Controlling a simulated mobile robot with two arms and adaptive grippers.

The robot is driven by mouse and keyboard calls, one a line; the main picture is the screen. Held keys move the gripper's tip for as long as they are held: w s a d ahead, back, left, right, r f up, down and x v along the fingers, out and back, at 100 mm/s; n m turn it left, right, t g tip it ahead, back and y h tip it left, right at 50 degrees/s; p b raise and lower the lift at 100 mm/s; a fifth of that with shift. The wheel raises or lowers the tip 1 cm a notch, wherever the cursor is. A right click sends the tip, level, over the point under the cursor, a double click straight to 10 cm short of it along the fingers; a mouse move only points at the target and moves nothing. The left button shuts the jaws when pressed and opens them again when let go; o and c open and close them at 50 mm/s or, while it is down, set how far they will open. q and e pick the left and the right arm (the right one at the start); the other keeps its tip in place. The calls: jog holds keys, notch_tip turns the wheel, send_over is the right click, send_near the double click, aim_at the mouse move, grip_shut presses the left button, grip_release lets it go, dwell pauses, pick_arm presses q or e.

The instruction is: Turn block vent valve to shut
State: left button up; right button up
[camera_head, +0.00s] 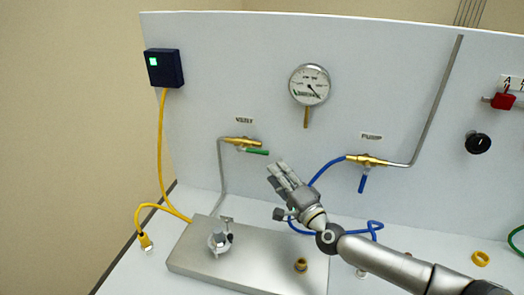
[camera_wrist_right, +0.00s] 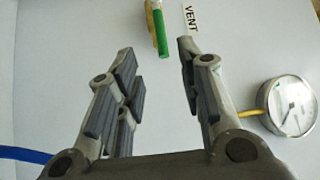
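The vent valve is a small brass valve (camera_head: 240,141) on the white panel under a VENT label (camera_head: 244,119). Its green lever (camera_head: 257,152) points right, roughly along the brass body. My right gripper (camera_head: 277,170) is in front of the panel, below and right of the lever, apart from it. In the wrist view the right gripper (camera_wrist_right: 156,60) is open with nothing between its fingers. The green lever (camera_wrist_right: 160,32) shows beyond the fingertips, in the gap between them, beside the VENT label (camera_wrist_right: 190,20). My left gripper is not in view.
A pump valve (camera_head: 367,160) with a blue lever (camera_head: 362,184) is to the right. A gauge (camera_head: 309,85) is above. A metal block (camera_head: 195,258) with a fitting (camera_head: 219,241) stands on the bench below. A blue hose (camera_head: 325,170) runs behind my right gripper.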

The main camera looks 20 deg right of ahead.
aim_at(260, 152)
jog(key=x, duration=0.4)
jog(key=shift+a+r, duration=0.25)
jog(key=shift+r, duration=0.15)
jog(key=x, duration=0.5)
jog(key=shift+w+f, duration=0.25)
jog(key=shift+f, duration=0.05)
jog(key=c, duration=0.4)
grip_shut()
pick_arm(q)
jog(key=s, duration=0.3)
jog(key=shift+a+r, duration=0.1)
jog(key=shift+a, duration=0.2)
